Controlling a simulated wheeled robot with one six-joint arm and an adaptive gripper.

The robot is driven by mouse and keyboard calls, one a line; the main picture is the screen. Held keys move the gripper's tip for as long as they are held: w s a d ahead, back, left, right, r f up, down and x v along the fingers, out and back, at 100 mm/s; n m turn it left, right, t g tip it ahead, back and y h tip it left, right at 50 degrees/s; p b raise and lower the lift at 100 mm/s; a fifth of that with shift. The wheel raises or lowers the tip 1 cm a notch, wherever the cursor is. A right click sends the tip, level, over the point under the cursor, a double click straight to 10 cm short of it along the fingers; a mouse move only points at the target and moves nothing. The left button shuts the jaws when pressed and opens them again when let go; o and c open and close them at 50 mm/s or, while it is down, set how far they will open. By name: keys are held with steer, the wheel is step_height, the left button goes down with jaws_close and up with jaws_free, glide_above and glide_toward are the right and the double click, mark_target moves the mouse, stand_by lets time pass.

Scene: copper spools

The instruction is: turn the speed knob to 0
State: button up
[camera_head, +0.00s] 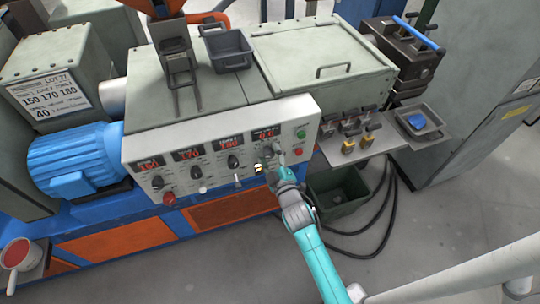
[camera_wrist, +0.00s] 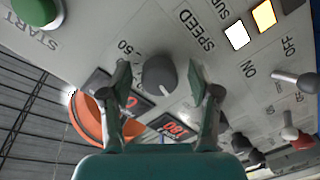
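The grey round speed knob (camera_wrist: 159,76) sits on the sloped white control panel, beside the printed words "SPEED" and "50". My gripper (camera_wrist: 158,78) is open, with one finger on each side of the knob and visible gaps between fingers and knob. Whether the fingertips reach past the knob's front face is hard to tell. A red-lit display (camera_wrist: 131,100) near the knob is partly hidden by a finger. In the head view my gripper (camera_head: 277,160) is at the right part of the panel (camera_head: 222,178), partly covering the knob area.
A green start button (camera_wrist: 36,10) and lit white and yellow squares (camera_wrist: 237,35) are near the knob. Toggle switches (camera_wrist: 290,131) line the panel's lower edge. Other knobs (camera_head: 194,171) and displays (camera_head: 187,154) are to the left. A dark bin (camera_head: 338,190) stands below.

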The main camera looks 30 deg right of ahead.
steer(key=s+a, duration=0.2)
steer(key=s, duration=0.9)
steer(key=shift+s+r, duration=0.2)
steer(key=shift+s, duration=0.2)
steer(key=shift+a, duration=0.1)
steer(key=s+a+m+g+y, duration=0.1)
steer(key=s+a+m+y, duration=0.3)
steer(key=s, duration=1.2)
steer(key=s+a+r+m, duration=0.1)
steer(key=s+r, duration=0.2)
steer(key=s, duration=0.4)
steer(key=s+a+r+m+g, duration=0.1)
steer(key=s+r+m, duration=0.1)
steer(key=s, duration=0.6)
steer(key=shift+a+r+m+h, duration=0.3)
steer(key=shift+a+r, duration=0.05)
steer(key=shift+r, duration=0.55)
